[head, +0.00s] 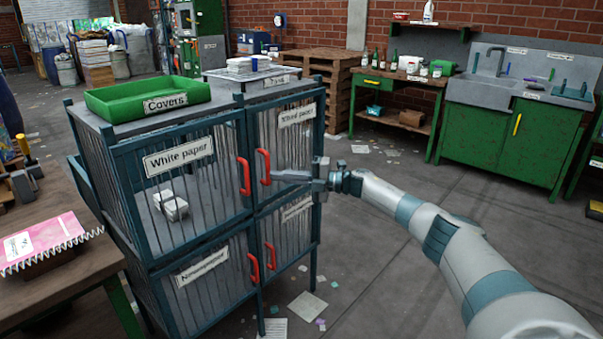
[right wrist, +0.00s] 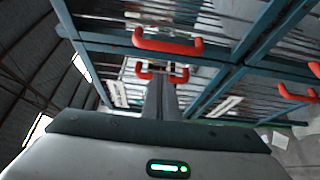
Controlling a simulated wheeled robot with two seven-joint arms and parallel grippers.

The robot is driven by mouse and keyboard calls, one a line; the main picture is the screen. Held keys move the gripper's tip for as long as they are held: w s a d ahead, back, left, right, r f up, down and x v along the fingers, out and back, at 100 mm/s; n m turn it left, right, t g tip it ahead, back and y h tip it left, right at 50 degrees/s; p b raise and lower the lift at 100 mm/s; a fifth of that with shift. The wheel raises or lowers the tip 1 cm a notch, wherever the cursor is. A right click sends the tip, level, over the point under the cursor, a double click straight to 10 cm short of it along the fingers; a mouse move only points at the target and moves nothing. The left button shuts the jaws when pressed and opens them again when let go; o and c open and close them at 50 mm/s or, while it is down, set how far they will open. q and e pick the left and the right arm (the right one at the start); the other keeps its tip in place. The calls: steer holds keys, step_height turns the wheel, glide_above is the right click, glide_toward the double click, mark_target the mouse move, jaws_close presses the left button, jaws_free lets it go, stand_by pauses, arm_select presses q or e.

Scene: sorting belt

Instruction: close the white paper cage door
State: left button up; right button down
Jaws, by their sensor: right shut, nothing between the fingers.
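The white paper cage door (head: 178,158) is the upper left barred door of a blue-grey cage, with a "White paper" label and a red handle (head: 243,176) at its right edge. It looks flush with the cage front; a small gap cannot be ruled out. White stacks (head: 175,208) show behind its bars. My right gripper (head: 274,177) is shut and empty, in front of the upper right door, its tips close to that door's red handle (head: 264,166). In the right wrist view, the fingers (right wrist: 160,82) reach toward a red handle (right wrist: 162,72); contact is unclear. My left gripper is out of view.
A green tray (head: 100,100) labelled "Covers" and a white tray (head: 240,75) stand on the cage top. Lower barred doors (head: 205,290) have red handles too. A wooden table (head: 60,292) stands at left. Open floor (head: 385,260) lies right of the cage, with scattered paper.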

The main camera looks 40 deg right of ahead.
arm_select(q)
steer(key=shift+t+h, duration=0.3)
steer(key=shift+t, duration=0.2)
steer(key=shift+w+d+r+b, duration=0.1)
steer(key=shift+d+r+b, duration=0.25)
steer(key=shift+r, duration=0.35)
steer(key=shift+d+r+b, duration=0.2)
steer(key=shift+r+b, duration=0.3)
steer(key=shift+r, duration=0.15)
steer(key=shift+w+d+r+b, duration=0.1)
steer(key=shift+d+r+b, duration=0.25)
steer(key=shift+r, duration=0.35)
arm_select(e)
steer(key=d, duration=0.7)
steer(key=shift+s+r, duration=0.15)
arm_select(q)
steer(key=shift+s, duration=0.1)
